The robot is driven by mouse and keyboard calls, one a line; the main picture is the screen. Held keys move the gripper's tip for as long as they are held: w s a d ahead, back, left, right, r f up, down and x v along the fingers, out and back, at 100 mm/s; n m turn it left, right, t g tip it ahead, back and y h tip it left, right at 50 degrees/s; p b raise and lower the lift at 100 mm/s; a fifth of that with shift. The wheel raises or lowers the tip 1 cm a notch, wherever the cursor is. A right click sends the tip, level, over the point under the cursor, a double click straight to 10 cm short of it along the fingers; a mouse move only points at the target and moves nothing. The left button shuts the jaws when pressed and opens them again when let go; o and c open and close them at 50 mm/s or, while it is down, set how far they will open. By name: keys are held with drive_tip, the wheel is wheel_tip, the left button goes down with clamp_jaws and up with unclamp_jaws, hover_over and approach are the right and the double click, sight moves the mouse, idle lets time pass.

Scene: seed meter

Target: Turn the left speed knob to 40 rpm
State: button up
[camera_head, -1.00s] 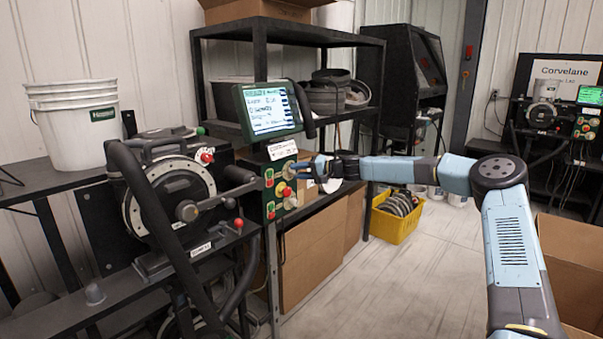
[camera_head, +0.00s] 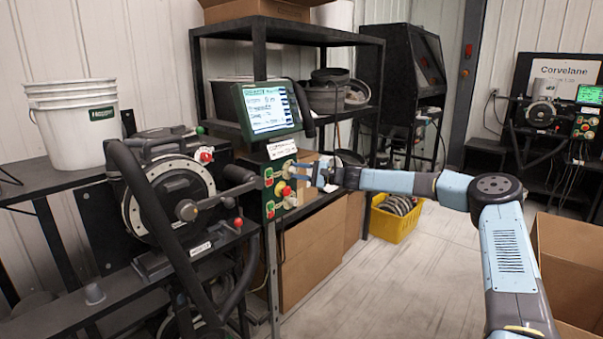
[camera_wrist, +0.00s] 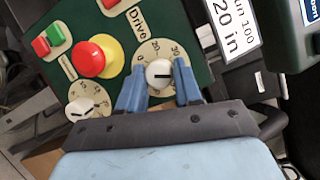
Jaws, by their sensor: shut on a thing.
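A green control panel (camera_head: 270,190) carries the dials and buttons below the screen. In the wrist view a white knob (camera_wrist: 159,74) with a short dark mark sits on a beige numbered dial (camera_wrist: 150,50), by the word "Drive". My gripper (camera_wrist: 159,76) is shut on this knob, one blue finger on each side. Its fingers also reach the panel's right side in the head view (camera_head: 301,172). A second, smaller white knob (camera_wrist: 82,106) on a numbered dial is at lower left. I cannot read the exact setting, nor tell which knob is the left speed one.
A red mushroom button on yellow (camera_wrist: 96,57) and green and red buttons (camera_wrist: 48,41) are close to my gripper. A lit screen (camera_head: 268,109) stands above the panel. A machine with a crank (camera_head: 185,205) is to the left. A yellow crate (camera_head: 393,222) is on the floor.

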drive_tip(key=shift+f, duration=0.3)
drive_tip(key=o, duration=0.8)
drive_tip(key=shift+w, duration=0.1)
drive_tip(key=shift+c, duration=0.2)
drive_tip(key=shift+o, duration=1.3)
drive_tip(key=shift+r, duration=0.1)
drive_tip(key=v, duration=1.3)
drive_tip(key=shift+d, duration=0.4)
